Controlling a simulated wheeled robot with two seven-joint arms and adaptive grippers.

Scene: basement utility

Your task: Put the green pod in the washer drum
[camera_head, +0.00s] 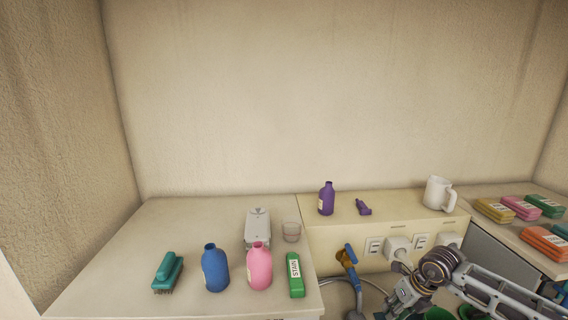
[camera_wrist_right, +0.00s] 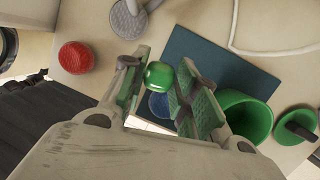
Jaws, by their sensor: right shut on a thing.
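The green pod (camera_wrist_right: 160,75) is small, rounded and glossy. In the right wrist view it sits between the green-padded fingertips of my right gripper (camera_wrist_right: 158,88), which is shut on it. The pod is held above the surface below. In the head view my right gripper (camera_head: 402,298) is at the bottom edge, right of centre, and its fingertips and the pod cannot be made out. My left gripper is not in view. I cannot make out the washer drum; only part of a dark round rim (camera_wrist_right: 8,46) shows at the upper left of the wrist view.
Near the right gripper are a dark blue mat (camera_wrist_right: 220,65), a green cup (camera_wrist_right: 248,112), another green item (camera_wrist_right: 296,126) and a red round item (camera_wrist_right: 76,57). The counter holds a brush (camera_head: 168,272), blue bottle (camera_head: 215,270), pink bottle (camera_head: 259,268) and green box (camera_head: 295,275).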

